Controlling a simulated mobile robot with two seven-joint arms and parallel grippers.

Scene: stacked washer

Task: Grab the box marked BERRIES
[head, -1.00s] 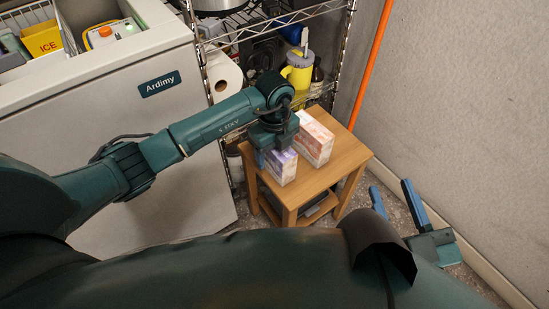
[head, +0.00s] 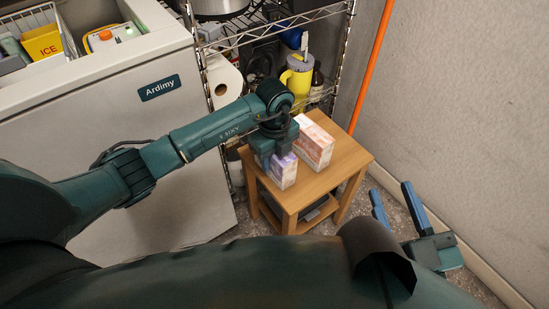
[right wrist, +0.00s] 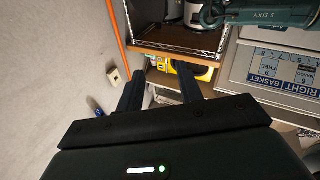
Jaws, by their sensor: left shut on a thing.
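Two cartons stand on a small wooden table in the head view. One is a white and purple box (head: 287,176), nearer to me. The other is a white and pink-orange box (head: 317,141), just behind it to the right. The print on both is too small to read, so I cannot tell which is marked BERRIES. My left gripper (head: 268,160) is down at the purple box and shut on it, with its fingers partly hidden by the wrist. My right gripper (head: 390,188) is open and empty at the right; its spread fingers also show in the right wrist view (right wrist: 160,76).
The wooden table (head: 345,158) stands before a wire shelf rack (head: 275,30) holding a yellow jug (head: 299,77) and paper roll (head: 223,80). A white chest labelled Ardimy (head: 110,110) is at left. An orange pole (head: 372,65) and wall bound the right.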

